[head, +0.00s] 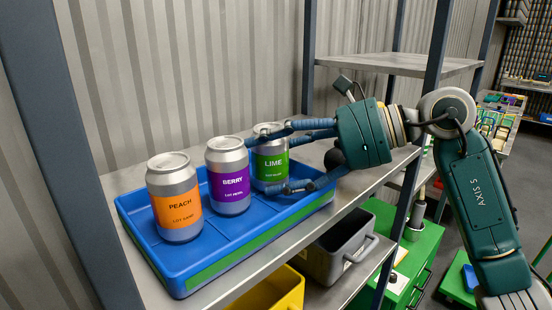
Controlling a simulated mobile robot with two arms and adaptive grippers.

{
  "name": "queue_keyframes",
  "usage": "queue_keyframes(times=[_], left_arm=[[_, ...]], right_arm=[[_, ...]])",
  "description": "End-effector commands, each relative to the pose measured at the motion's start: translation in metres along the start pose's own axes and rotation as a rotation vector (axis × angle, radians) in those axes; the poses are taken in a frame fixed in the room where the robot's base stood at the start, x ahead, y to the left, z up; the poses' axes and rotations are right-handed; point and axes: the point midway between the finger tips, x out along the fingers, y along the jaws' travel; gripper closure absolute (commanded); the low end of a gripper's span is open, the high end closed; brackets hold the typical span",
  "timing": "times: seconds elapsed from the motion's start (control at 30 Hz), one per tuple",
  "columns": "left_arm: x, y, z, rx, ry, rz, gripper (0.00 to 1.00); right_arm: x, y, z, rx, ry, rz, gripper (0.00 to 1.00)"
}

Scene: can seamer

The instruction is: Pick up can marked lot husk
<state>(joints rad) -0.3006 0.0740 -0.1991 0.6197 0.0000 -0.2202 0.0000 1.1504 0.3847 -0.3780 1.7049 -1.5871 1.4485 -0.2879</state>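Three cans stand upright in a blue tray (187,284) on a metal shelf. The lime can (272,168) has a green label and stands at the right end. Its small lot line is too small to read surely. The berry can (229,182) with a purple label is in the middle. The peach can (175,206) with an orange label is at the left; its lot line does not look like husk. My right gripper (262,166) reaches in from the right with fingers spread at the lime can, one across its top, one low by its base. Contact is unclear. My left gripper is not in view.
The berry can stands close to the lime can's left. Shelf posts (310,60) and an upper shelf (400,64) are near my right arm. Below are a grey bin (338,250) and a yellow bin (275,292). A corrugated wall (200,70) is behind.

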Motion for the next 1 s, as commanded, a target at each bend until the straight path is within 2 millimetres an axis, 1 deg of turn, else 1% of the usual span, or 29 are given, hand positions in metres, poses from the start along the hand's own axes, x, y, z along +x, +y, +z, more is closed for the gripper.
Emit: queue_keyframes(times=[0.03,0.23,0.37,0.47,0.57,0.67,0.77,0.9,1.0], left_arm=[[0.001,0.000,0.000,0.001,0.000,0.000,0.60],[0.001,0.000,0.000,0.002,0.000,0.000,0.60],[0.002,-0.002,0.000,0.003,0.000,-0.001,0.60],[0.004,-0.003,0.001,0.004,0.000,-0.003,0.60],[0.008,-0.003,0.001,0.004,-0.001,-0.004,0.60],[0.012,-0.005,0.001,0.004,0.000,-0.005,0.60],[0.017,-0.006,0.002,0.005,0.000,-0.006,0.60],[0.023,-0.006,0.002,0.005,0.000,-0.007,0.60],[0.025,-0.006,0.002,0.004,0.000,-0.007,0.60]], right_arm=[[0.004,0.000,-0.008,0.005,0.017,0.006,0.71],[0.004,0.000,-0.007,0.004,0.015,0.005,0.71],[0.003,0.000,-0.004,0.004,0.015,0.004,0.71],[0.000,0.000,0.003,0.002,0.013,0.003,0.71],[-0.006,-0.001,0.016,0.000,0.009,0.000,0.71],[-0.014,-0.001,0.034,-0.002,0.006,-0.001,0.71],[-0.024,0.000,0.059,-0.004,0.004,-0.002,0.71],[-0.040,0.000,0.099,-0.003,0.002,-0.001,0.71],[-0.051,0.000,0.125,-0.002,0.002,-0.001,0.71]])
